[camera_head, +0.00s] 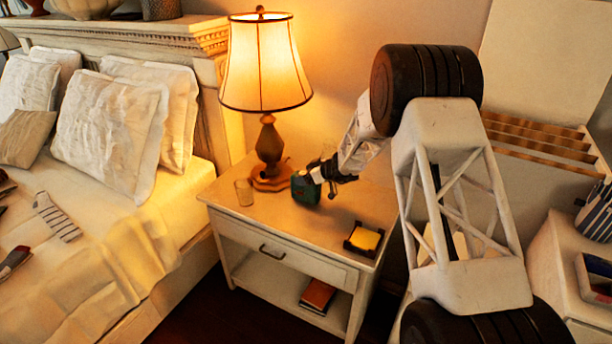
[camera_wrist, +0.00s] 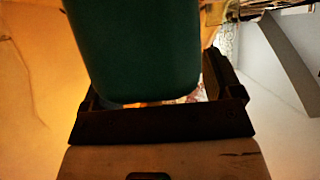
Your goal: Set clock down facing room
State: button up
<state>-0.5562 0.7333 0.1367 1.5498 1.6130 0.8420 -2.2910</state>
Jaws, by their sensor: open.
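A dark green clock (camera_head: 305,189) is at the top of the white nightstand (camera_head: 290,222), just right of the lamp base. It appears to rest upright on the surface, and its face cannot be made out. My gripper (camera_head: 318,176) is at the clock's right side, close against it. In the wrist view the green clock body (camera_wrist: 135,50) fills the space in front of the dark gripper, between its fingers. The jaws are open around it, and whether a finger still touches it cannot be told.
A lit lamp (camera_head: 266,80) stands behind the clock, and a clear glass (camera_head: 244,192) is to its left. A dark tray with yellow notes (camera_head: 364,239) is at the front right. A book (camera_head: 317,296) lies on the lower shelf. The bed (camera_head: 90,260) is at left.

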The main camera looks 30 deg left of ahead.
jog(key=v, duration=0.8)
dwell(0.4)
jog(key=shift+f, duration=0.1)
dwell(0.7)
